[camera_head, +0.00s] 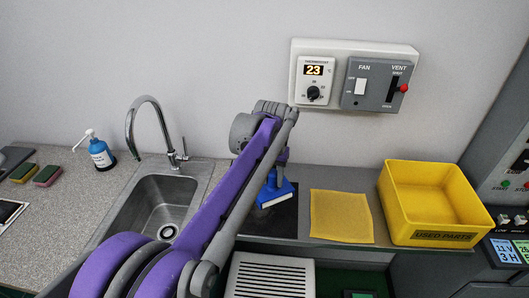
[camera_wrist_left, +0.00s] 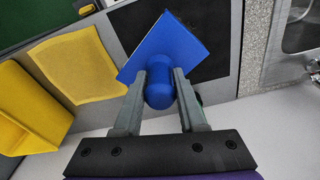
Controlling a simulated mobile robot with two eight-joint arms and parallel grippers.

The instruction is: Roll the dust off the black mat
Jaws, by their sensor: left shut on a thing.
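The black mat (camera_head: 279,224) lies flat on the counter between the sink and the yellow cloth; it also shows in the left wrist view (camera_wrist_left: 222,22). A blue roller tool (camera_head: 273,188) with a white lower edge is over the mat's upper part. My left gripper (camera_head: 281,160) is shut on the tool's rounded blue handle (camera_wrist_left: 159,90), with a finger on each side. I cannot tell whether the tool touches the mat. My purple arm hides the mat's left side. My right gripper is not in view.
A yellow cloth (camera_head: 341,216) lies right of the mat, then a yellow bin (camera_head: 433,235) marked used parts. A steel sink (camera_head: 157,203) with a tall tap is on the left. A fan and vent panel (camera_head: 376,84) is on the wall above.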

